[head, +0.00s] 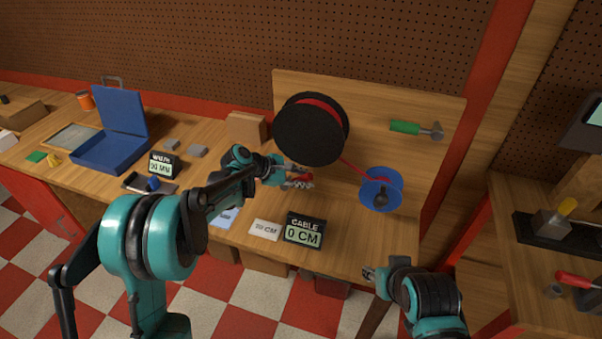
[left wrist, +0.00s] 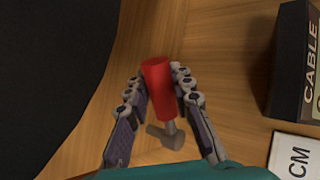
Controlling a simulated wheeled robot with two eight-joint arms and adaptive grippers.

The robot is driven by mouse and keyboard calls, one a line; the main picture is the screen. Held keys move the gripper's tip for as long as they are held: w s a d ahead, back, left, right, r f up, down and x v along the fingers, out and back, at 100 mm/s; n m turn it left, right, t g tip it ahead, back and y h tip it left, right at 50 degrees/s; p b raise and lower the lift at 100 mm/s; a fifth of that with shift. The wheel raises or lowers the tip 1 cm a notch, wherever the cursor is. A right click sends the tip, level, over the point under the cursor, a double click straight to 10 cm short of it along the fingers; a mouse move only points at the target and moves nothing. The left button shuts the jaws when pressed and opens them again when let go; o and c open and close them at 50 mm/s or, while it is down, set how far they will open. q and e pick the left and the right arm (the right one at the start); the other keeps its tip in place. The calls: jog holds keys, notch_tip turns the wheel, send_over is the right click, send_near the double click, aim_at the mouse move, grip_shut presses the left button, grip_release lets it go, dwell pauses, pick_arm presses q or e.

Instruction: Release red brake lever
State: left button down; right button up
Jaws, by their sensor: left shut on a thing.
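The red brake lever (head: 301,178) stands below the black cable reel (head: 310,130) on the wooden bench. In the left wrist view its red handle (left wrist: 159,88) sits between the two fingers, with a grey metal piece (left wrist: 166,134) at its lower end. My left gripper (head: 298,180) is shut on the red handle; it also shows in the left wrist view (left wrist: 160,85). My right gripper (head: 372,274) is at the bench's front right edge, away from the lever. Its fingers are too small to read.
A blue spool (head: 381,189) with red cable stands right of the reel. A cable display (head: 304,230) reading 0 CM and a white card (head: 265,229) lie in front. A green-handled tool (head: 416,130) hangs on the back board. A blue case (head: 110,140) is open at left.

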pick_arm(q)
jog(key=c, duration=1.6)
grip_release()
jog(key=shift+a, duration=0.1)
jog(key=v, duration=1.2)
jog(key=shift+w, duration=0.1)
